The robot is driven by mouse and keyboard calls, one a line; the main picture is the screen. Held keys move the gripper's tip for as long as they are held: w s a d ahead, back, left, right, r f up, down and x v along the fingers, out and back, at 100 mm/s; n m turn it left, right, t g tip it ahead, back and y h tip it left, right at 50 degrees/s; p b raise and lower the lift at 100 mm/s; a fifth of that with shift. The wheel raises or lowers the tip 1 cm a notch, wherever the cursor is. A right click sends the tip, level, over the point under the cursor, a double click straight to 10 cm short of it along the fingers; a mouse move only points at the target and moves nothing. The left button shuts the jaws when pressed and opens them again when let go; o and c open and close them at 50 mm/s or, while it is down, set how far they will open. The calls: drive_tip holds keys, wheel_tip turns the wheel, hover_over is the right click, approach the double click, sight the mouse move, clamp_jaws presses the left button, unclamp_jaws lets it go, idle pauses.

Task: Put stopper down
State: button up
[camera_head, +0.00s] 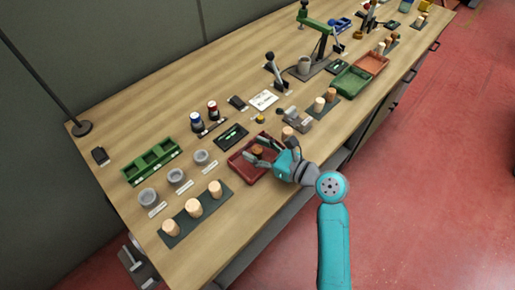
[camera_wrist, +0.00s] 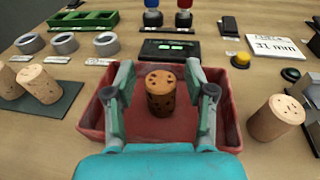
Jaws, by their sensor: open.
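A dark, speckled cork stopper (camera_wrist: 161,94) stands upright in the red tray (camera_wrist: 228,124), between my gripper's fingers. My gripper (camera_wrist: 163,100) is open around it, with a gap between each finger and the cork. In the head view, my gripper (camera_head: 261,153) reaches into the red tray (camera_head: 240,171) from the right. The stopper (camera_head: 257,150) shows there as a small brown top between the fingers.
Pale corks stand on a dark mat (camera_head: 213,219) at the left. Another pale cork (camera_wrist: 276,118) stands close right of the tray. A black device with a green display (camera_wrist: 169,50) lies behind the tray. Grey rings (camera_wrist: 106,44) and a green tray (camera_head: 151,160) are at the back left.

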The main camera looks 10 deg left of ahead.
drive_tip(key=shift+r, duration=0.1)
drive_tip(key=v, duration=1.2)
